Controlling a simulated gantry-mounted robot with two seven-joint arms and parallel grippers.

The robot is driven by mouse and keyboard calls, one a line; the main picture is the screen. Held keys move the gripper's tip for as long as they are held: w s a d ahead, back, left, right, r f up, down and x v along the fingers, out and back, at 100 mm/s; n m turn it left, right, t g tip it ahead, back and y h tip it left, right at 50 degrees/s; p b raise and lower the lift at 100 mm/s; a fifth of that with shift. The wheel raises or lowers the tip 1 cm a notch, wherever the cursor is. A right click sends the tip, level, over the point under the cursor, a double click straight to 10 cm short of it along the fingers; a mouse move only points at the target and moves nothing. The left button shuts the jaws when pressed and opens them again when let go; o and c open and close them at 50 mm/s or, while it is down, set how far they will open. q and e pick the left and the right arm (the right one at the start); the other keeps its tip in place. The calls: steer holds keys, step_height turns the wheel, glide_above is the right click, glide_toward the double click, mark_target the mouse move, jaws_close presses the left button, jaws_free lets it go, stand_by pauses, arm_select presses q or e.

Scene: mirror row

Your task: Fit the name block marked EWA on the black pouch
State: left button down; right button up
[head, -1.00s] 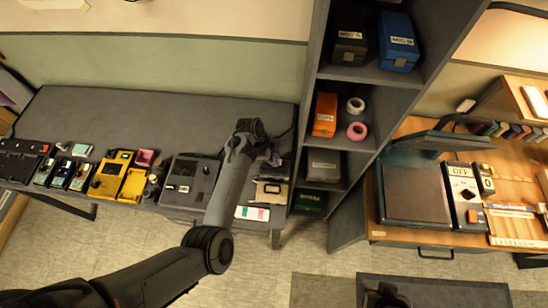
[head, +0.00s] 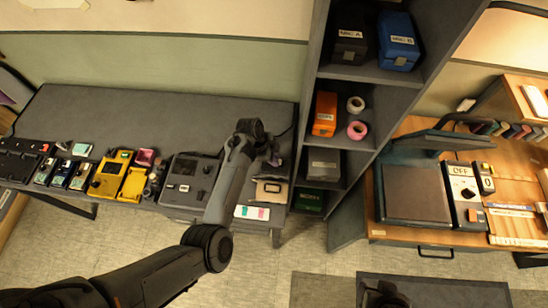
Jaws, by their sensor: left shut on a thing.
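My left gripper (head: 274,160) is over the right end of the grey bench and points down. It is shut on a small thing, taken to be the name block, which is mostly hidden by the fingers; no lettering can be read. Just below the gripper in the picture lies a dark item with a tan panel (head: 270,188), which looks like the black pouch. I cannot tell whether the held block touches it. My right gripper cannot be made out.
A white card with coloured patches (head: 252,212) lies at the bench front. A dark grey device (head: 188,182) and yellow trays (head: 110,175) stand to the left. A tall grey shelf (head: 312,95) rises close on the gripper's right. The back of the bench (head: 150,115) is clear.

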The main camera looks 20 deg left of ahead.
arm_select(q)
steer(key=shift+f, duration=0.1)
steer(key=c, duration=1)
jaws_free()
steer(key=shift+a+r, duration=0.2)
steer(key=shift+r, duration=0.3)
steer(key=b+v, duration=0.1)
steer(key=v, duration=0.8)
steer(key=shift+r, duration=0.35)
steer(key=shift+s+a, duration=0.1)
steer(key=s+a+f+n+t+y+p, duration=0.15)
steer(key=s+a+n+y, duration=0.4)
steer(key=s, duration=0.85)
steer(key=s+d+r+n+p, duration=0.1)
steer(key=s+d+r+n, duration=0.1)
steer(key=s, duration=0.5)
steer(key=s+d+r+n+h+p, duration=0.1)
steer(key=s+d+r+n, duration=0.2)
steer(key=s+n, duration=0.2)
steer(key=s+t, duration=0.1)
steer(key=s, duration=0.2)
steer(key=shift+r, duration=0.35)
